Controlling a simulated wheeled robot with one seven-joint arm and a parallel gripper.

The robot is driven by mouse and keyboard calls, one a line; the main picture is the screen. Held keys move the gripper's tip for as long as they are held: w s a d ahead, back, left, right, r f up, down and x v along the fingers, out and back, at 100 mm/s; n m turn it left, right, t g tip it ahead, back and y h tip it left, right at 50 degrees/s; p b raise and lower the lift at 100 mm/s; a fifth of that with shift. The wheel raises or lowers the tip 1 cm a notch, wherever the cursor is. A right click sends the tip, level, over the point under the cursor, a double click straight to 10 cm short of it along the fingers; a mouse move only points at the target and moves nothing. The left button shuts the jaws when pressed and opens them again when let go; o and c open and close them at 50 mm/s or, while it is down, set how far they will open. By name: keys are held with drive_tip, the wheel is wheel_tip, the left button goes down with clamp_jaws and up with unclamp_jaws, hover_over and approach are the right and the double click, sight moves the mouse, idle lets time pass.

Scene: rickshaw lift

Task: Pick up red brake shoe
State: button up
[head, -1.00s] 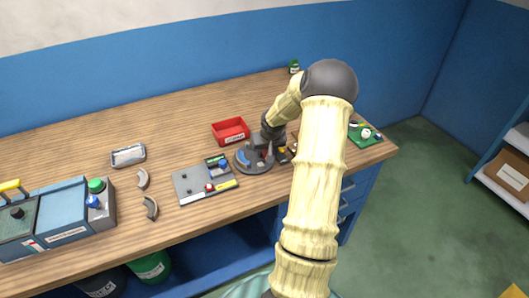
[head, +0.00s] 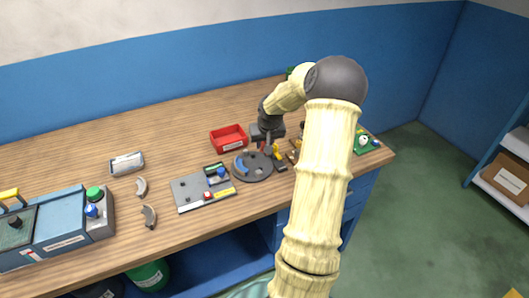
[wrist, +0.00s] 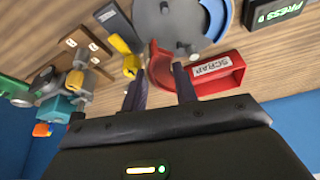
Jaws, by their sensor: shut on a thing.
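The red brake shoe (wrist: 160,66) is a curved red piece between my gripper's two dark fingers in the wrist view. My gripper (wrist: 160,88) is shut on it. In the head view my gripper (head: 264,143) is just above the far side of the round grey plate (head: 254,173), with a bit of red showing at its tips. A blue curved shoe (wrist: 217,18) lies on the plate. My fingers hide part of the red shoe.
A red bin (head: 229,138) marked SCRAP stands behind the plate. A grey panel (head: 187,191) with buttons lies left of it. Small tools and blocks (wrist: 85,60) crowd the plate's other side.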

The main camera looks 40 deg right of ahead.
sight(264, 144)
drive_tip(key=shift+r, duration=1.55)
idle(0.4)
